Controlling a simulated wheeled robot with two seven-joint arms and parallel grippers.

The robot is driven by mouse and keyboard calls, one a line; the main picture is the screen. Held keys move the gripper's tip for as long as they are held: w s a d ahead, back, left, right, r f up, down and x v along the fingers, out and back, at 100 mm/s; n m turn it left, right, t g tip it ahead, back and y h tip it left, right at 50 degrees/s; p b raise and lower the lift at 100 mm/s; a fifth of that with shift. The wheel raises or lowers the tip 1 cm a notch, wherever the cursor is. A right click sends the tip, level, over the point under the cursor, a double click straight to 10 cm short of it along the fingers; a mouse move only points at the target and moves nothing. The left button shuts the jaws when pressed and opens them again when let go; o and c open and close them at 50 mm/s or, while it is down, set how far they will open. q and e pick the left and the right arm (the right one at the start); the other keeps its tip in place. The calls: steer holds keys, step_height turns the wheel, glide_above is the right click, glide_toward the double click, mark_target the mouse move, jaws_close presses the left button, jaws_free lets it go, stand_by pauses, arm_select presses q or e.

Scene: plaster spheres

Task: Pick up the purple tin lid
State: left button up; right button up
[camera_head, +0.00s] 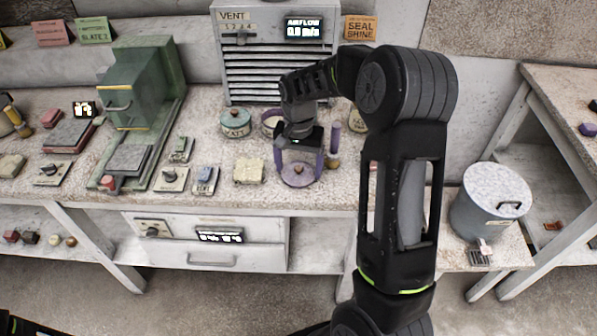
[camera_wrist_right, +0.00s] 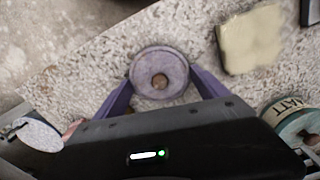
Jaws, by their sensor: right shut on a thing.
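I cannot tell whether the lid touches the bench. My left gripper is not in view.
A teal tin marked MATT (camera_head: 236,124) stands behind to the left. A cream block (camera_head: 249,171) lies left of the lid. A vent unit (camera_head: 275,75) stands at the back, and a grey lidded drum (camera_head: 490,205) at the right.

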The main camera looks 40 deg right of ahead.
mark_target(300, 167)
steer(key=shift+r, duration=0.1)
arm_select(q)
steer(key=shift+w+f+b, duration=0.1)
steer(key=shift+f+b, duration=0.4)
steer(key=shift+b, duration=0.1)
arm_select(e)
step_height(300, 167, up, 10)
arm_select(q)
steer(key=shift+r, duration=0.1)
arm_select(e)
steer(key=shift+d, duration=0.1)
stand_by(0.3)
